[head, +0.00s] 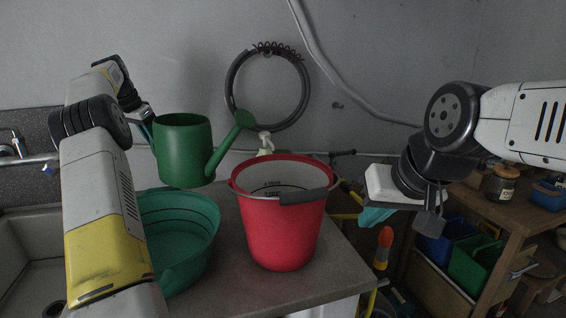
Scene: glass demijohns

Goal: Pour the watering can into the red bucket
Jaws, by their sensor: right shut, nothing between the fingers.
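The green watering can (183,150) is upright at the left, with its spout (232,146) pointing right toward the red bucket. My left gripper (148,131) is at the can's left side, shut on it where the handle is; the fingers are mostly hidden by the can. The can appears raised above the green tub. The red bucket (280,229) stands upright on the grey counter, its dark-gripped handle lying over the front rim. The spout tip is above and left of the bucket's rim, apart from it. My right gripper (374,217) is shut and empty, right of the bucket.
A green tub (180,236) sits on the counter (235,285) left of the bucket, beside a sink (28,240). A coiled hose (232,88) hangs on the wall. A wooden shelf unit (482,207) with a jar (503,183) and bins stands at right.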

